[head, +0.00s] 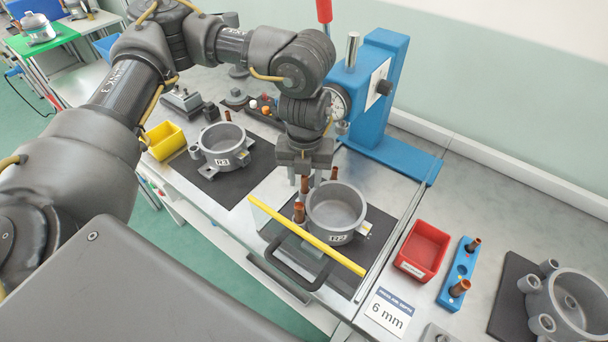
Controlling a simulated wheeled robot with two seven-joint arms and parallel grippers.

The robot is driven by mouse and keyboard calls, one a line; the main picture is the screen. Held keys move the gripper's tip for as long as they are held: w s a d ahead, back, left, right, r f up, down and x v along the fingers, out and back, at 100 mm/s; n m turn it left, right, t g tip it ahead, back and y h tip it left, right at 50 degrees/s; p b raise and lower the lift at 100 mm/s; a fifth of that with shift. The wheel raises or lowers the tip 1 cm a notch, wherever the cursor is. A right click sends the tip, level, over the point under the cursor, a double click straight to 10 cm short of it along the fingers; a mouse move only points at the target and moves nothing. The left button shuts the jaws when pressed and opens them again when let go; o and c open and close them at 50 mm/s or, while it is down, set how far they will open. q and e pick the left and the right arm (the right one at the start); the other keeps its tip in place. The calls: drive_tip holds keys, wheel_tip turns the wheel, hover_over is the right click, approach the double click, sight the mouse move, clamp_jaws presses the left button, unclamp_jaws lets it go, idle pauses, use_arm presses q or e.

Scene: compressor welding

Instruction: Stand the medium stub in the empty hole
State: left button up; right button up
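My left gripper (305,182) points down above the left rim of a grey pot-shaped housing (346,238) in the middle of the bench. Its two fingers look apart, with a copper stub (305,187) showing between or just below them; I cannot see contact. A thicker copper stub (299,212) stands at the housing's left, and another copper stub (334,173) shows behind it. A blue block (449,294) at right holds a short copper stub (474,244) and a thicker one (460,288), with an apparently empty spot (462,270) between them. My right gripper is out of view.
A yellow bar (305,236) crosses in front of the housing. A blue press (376,100) stands behind. Other housings sit left (223,147) and right (575,305).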

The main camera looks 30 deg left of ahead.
use_arm(q)
wheel_tip(320, 180, up, 11)
drive_tip(key=b, duration=0.1)
idle(0.5)
idle(0.6)
